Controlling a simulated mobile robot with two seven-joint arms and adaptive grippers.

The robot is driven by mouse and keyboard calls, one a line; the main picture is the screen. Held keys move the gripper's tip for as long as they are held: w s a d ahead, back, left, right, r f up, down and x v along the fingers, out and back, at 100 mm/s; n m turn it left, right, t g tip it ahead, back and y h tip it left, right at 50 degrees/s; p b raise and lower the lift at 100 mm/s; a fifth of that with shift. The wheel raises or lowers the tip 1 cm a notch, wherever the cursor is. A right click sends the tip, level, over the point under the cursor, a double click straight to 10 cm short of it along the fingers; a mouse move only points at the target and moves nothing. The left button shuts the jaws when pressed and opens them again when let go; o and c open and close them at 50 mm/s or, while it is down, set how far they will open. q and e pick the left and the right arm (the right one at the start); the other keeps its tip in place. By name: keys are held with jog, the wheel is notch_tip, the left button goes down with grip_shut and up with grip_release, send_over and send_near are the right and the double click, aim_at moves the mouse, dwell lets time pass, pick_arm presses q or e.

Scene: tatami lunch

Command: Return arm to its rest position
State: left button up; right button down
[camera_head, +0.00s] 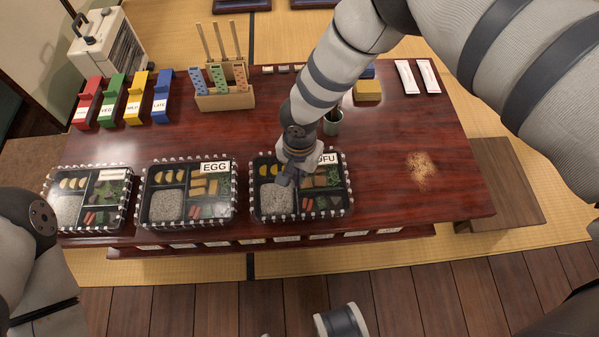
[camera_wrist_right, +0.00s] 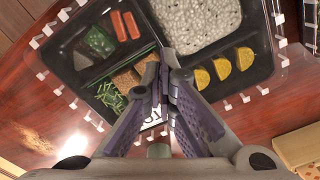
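My right arm reaches down from the upper right in the head view. Its right gripper (camera_head: 285,182) is over the TOFU bento box (camera_head: 347,200), the rightmost of three clear-lidded boxes. In the right wrist view, the fingertips (camera_wrist_right: 162,58) are together with nothing visible between them, just above the lid of the box (camera_wrist_right: 262,68). Whether they touch the lid cannot be told. Part of the TOFU label is hidden behind the gripper. My left arm shows at the left edge of the head view; its gripper is not visible.
The EGG box (camera_head: 232,208) and another box (camera_head: 128,212) stand to the left along the front of the table (camera_head: 400,130). Colored bins (camera_head: 110,105), a wooden utensil holder (camera_head: 228,100) and a dark cup (camera_head: 333,125) stand behind. Brown crumbs (camera_head: 421,170) lie at right.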

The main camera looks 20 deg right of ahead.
pick_arm(q)
jog(key=shift+s+f+b, duration=0.1)
jog(key=shift+f+b, duration=0.2)
jog(key=shift+b, duration=0.05)
pick_arm(e)
jog(key=shift+f, duration=0.65)
notch_tip(320, 180, up, 7)
jog(key=p, duration=0.5)
jog(key=shift+r+p, duration=0.1)
jog(key=shift+p, duration=0.25)
pick_arm(q)
jog(key=shift+t, duration=0.4)
jog(key=v, duration=0.5)
jog(key=shift+s+r, duration=0.15)
jog(key=shift+s, duration=0.05)
